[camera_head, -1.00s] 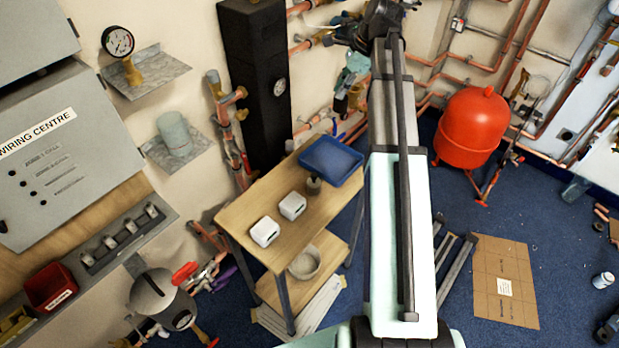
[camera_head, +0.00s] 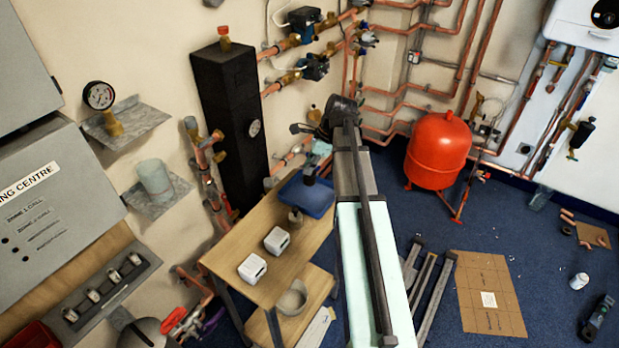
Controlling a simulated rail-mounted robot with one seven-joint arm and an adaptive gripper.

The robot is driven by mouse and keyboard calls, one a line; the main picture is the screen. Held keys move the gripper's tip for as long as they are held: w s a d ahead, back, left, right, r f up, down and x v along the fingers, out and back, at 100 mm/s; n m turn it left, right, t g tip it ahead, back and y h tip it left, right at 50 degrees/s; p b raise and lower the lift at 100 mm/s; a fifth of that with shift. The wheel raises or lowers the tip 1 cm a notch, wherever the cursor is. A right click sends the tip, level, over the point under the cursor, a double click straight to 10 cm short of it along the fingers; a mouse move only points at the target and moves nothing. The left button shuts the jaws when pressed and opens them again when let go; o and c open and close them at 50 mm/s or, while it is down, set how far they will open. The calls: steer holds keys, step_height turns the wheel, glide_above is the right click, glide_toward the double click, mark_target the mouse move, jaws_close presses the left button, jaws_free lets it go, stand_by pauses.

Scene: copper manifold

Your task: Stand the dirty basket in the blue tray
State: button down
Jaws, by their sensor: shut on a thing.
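The blue tray (camera_head: 306,200) lies on the far end of the wooden bench top. My arm reaches up from the bottom of the picture and bends down at its far end. My gripper (camera_head: 310,172) is small and dark in this view, and it overlaps the back part of the tray. It is shut on the dirty basket, which is too small and too dark to make out apart from the fingers. I cannot tell how high the basket is above the tray floor or whether it touches it.
A small grey-brown fitting (camera_head: 295,217) stands on the bench (camera_head: 245,230) beside the tray's near edge. Two white boxes (camera_head: 277,240) stand nearer. A round bowl (camera_head: 291,301) sits on the lower shelf. A black column (camera_head: 229,125) and copper pipes line the wall behind.

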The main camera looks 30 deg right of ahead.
mark_target(310, 179)
steer(key=shift+f+p, duration=0.4)
steer(key=shift+f, duration=2.65)
steer(key=shift+f, duration=0.1)
steer(key=c, duration=1.1)
jaws_free()
steer(key=b+v, duration=0.2)
steer(key=v, duration=1)
steer(key=shift+s, duration=0.1)
